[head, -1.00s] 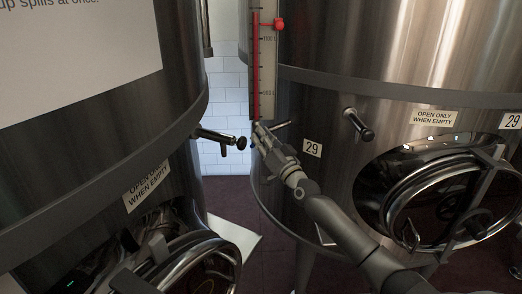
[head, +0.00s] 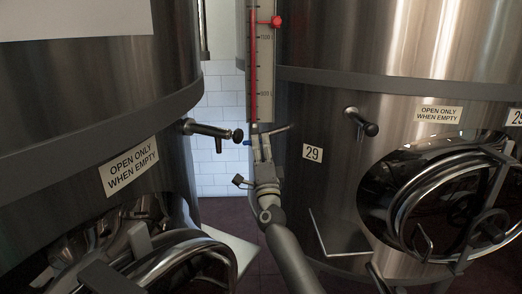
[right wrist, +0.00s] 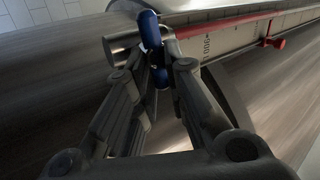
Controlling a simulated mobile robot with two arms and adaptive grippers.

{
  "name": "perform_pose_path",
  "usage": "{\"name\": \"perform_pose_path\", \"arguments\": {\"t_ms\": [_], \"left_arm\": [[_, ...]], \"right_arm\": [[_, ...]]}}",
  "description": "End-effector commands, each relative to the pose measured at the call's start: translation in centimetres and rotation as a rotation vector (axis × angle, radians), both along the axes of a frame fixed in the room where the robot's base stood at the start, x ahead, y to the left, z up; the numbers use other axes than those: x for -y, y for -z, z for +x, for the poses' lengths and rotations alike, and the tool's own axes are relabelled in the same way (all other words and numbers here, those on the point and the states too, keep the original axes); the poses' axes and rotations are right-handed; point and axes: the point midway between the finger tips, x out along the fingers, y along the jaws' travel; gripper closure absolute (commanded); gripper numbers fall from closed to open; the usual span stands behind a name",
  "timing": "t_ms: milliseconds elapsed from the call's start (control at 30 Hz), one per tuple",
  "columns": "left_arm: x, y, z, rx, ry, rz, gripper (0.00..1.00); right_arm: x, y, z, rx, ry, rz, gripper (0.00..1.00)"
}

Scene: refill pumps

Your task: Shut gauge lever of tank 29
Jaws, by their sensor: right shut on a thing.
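Tank 29 (head: 330,185) is the steel tank on the right, with a "29" label. Its sight gauge (head: 262,60) stands upright on its left side, with a red column and a red marker. The blue gauge lever (head: 247,142) shows only as a small bit at the gauge's foot. In the right wrist view the blue lever (right wrist: 151,35) lies across the gauge's lower end fitting, between my fingers. My right gripper (head: 261,145) is at the gauge's foot and is shut on the lever; its fingertips partly hide it. My left gripper is out of view.
A tap (head: 211,130) on the left tank points toward my right gripper. Another tap (head: 361,122) and a round hatch (head: 440,200) are on tank 29. A narrow gap with white tiles (head: 222,110) separates the tanks.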

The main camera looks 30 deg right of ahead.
Motion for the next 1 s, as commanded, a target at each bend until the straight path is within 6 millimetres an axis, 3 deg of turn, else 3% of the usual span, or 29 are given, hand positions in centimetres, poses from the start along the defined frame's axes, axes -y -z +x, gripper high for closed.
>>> {"name": "perform_pose_path", "arguments": {"t_ms": [300, 867, 900, 1000], "left_arm": [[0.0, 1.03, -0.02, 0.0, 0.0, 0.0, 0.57], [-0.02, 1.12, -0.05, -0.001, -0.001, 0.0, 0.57], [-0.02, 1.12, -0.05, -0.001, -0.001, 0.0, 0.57], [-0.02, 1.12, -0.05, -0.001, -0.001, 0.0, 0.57]], "right_arm": [[-0.11, 0.54, 0.07, 0.062, 0.0, 0.109, 1.0], [-0.07, 0.51, 0.07, 0.076, -0.001, 0.133, 1.0], [-0.07, 0.51, 0.07, 0.076, -0.001, 0.133, 0.82], [-0.07, 0.47, 0.07, 0.077, 0.0, 0.131, 0.69]]}}
